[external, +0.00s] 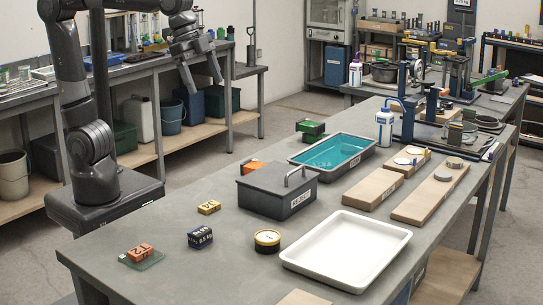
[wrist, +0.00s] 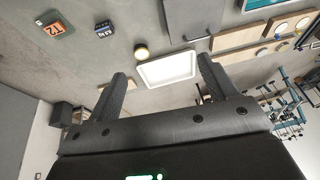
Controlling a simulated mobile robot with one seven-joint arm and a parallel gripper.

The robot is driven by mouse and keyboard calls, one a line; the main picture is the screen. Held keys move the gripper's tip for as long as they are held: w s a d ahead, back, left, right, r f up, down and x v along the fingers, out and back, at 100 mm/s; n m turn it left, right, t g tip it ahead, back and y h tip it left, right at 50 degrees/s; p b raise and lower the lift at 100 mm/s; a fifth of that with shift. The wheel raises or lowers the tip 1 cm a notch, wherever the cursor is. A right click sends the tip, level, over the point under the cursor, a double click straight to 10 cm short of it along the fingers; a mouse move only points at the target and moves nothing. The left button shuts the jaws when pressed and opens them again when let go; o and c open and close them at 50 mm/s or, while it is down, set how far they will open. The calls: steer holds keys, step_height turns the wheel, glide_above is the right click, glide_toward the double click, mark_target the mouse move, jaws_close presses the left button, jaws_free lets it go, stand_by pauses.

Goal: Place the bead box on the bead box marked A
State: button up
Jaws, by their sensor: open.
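Several small labelled boxes stand on the grey bench, and I cannot tell which are the bead boxes or read a mark A. An orange box (external: 140,251) sits on a greenish mat (external: 153,262) at the front left; it also shows in the wrist view (wrist: 54,28). A dark blue box (external: 200,237) stands to its right, also in the wrist view (wrist: 103,29). A yellow box (external: 209,207) lies behind the blue one. My gripper (external: 204,85) is open and empty, high up and away from these boxes; its fingers also show in the wrist view (wrist: 162,72).
A round yellow-black tin (external: 267,240) and a white tray (external: 345,250) are right of the boxes. Wooden boards (external: 430,195) lie at right.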

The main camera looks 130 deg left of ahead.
steer(key=s+d+f+t+h, duration=0.1)
steer(key=s+d+f, duration=0.8)
steer(key=s+d, duration=0.3)
steer(key=shift+s+f+t, duration=0.3)
steer(key=shift+s+f, duration=0.1)
steer(key=shift+s, duration=0.4)
steer(key=shift+o, duration=0.2)
